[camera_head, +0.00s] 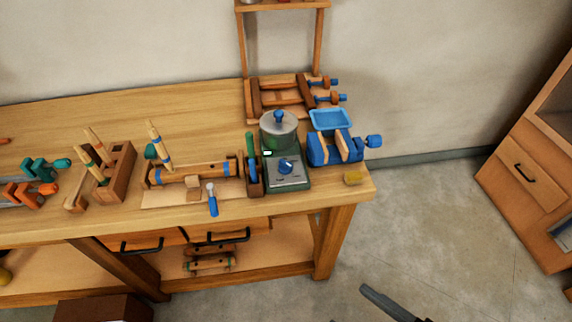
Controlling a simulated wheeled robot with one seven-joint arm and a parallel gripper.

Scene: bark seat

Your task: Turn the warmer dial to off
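The warmer (290,184) is a dark green box with a pale front panel, standing near the right end of the workbench. Its blue dial (286,166) sits on the panel; the marks around it are too small to read, so its setting cannot be told. A grey lidded pot (279,128) with a blue knob rests on top of the warmer, behind the dial. A dark end part that appears to be my gripper (392,306) shows at the bottom edge, well below and right of the warmer, apart from the bench. Most of it is cut off, so its opening is unclear.
A blue vise (335,148) and blue tray (330,119) stand right of the warmer. A wooden lathe-like tool (200,175) and a blue-handled tool (212,202) lie left. Floor is clear between bench and cabinet (530,170).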

